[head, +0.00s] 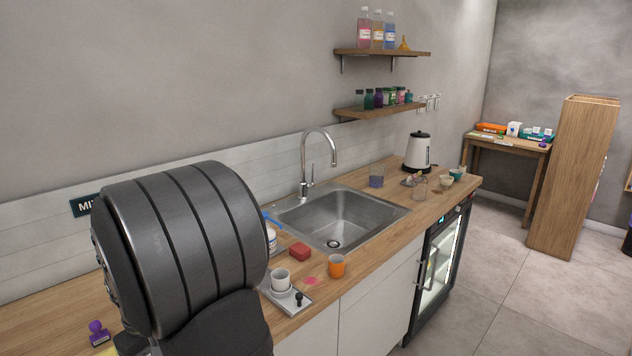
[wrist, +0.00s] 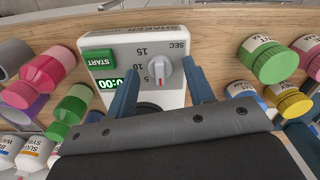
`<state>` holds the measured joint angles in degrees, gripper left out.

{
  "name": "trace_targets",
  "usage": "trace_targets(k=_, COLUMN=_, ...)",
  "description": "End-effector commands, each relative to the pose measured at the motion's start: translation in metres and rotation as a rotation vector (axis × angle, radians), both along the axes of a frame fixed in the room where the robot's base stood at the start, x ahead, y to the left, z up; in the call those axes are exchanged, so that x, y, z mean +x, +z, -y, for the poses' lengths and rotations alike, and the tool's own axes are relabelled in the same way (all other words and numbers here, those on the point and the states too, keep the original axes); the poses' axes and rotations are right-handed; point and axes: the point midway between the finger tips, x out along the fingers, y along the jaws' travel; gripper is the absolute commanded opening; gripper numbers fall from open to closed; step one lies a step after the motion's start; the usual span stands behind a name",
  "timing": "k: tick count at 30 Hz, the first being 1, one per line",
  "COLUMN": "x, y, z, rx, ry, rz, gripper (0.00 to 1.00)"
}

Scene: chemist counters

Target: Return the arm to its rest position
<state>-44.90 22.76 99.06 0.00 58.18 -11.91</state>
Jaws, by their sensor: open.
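My gripper (wrist: 160,72) shows in the wrist view as two blue fingers, apart and with nothing between them. Behind them is a white shaker unit (wrist: 122,46) with a green START button, a green 0:00 display and a dial marked 5, 10 and 15 SEC. The fingers overlap the unit's front in the picture; I cannot tell if they touch it. In the head view a large dark grey part of my arm fills the lower left and hides the counter behind it. The gripper itself is not visible there.
Several bottles flank the shaker in the wrist view, including a green-capped one (wrist: 269,62) and a pink-capped one (wrist: 47,69). In the head view a sink (head: 345,216), an orange cup (head: 337,266), a red block (head: 300,252) and a kettle (head: 418,152) are on the counter.

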Motion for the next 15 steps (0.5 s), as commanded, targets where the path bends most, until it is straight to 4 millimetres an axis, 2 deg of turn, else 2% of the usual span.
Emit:
trace_targets(k=6, x=0.0000, y=0.0000, z=0.0000, rx=0.000, ry=-0.093, rz=0.000, gripper=0.48)
trace_targets(k=15, x=0.0000, y=0.0000, z=0.0000, rx=0.000, ry=-0.115, rz=0.000, gripper=0.48)
